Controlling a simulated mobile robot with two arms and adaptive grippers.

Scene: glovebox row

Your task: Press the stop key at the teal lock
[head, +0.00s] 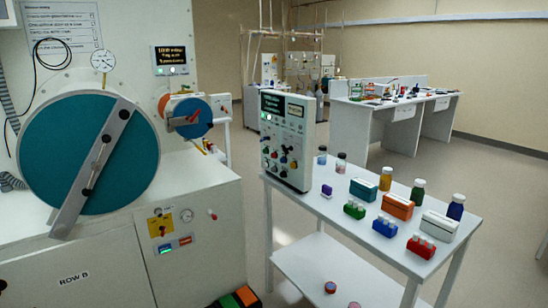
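The teal lock (90,150) is a large round teal door with a grey bar across it, on the white cabinet at the left. Below and right of it, the cabinet front has a small lit green key (165,248) and a lit red key (186,240) side by side. Their labels are too small to read, so I cannot tell which is the stop key. A yellow switch plate (160,225) sits just above them, with a small dial (187,215) to its right. Neither of my grippers is in view.
A smaller blue lock (190,117) with a red handle is farther back. A white cart (325,215) at the right carries a control panel (287,140), bottles and coloured racks. A green and orange box (236,298) is on the floor. Open floor lies between cabinet and cart.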

